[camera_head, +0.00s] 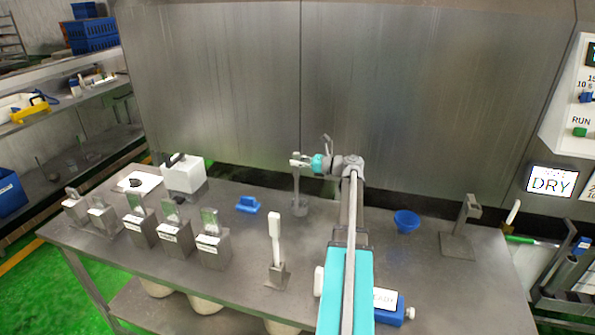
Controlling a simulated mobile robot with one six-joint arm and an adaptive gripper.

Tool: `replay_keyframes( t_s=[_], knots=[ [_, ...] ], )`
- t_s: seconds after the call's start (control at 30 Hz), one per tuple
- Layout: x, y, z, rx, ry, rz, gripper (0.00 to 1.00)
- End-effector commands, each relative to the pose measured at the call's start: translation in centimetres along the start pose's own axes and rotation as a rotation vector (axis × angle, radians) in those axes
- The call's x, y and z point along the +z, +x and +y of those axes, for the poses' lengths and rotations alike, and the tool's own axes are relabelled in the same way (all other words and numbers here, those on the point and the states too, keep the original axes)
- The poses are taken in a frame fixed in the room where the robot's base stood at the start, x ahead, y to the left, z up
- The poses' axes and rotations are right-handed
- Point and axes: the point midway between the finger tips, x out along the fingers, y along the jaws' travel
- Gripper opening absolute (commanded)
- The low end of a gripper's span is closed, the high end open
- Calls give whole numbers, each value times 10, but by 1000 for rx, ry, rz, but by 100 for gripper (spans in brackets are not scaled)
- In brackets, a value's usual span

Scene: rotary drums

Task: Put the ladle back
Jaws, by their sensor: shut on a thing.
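The metal ladle (297,185) hangs upright, its thin handle at the top and its small bowl at the bottom, near the back middle of the steel table. My gripper (302,160) is shut on the upper end of its handle. The bowl is low over the table; I cannot tell whether it touches. A grey metal stand with a hooked top (462,222) is at the right of the table, well apart from the ladle, with nothing visibly hanging on it. My arm reaches up the middle and hides part of the table.
A blue funnel-like cup (406,221) is between my arm and the stand. A white paddle-like tool (277,240) stands upright in a metal base. A blue block (247,205), several metal holders (213,249) and a white box (183,175) are at left. Steel walls rise behind.

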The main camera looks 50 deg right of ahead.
Motion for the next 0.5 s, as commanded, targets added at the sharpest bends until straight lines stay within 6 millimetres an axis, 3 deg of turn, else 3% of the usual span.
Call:
replay_keyframes(
  t_s=[0.2,0.5],
  knots=[
    [-20,1,1,1,0,-1,0],
    [-22,1,1,1,0,-1,0]
  ],
)
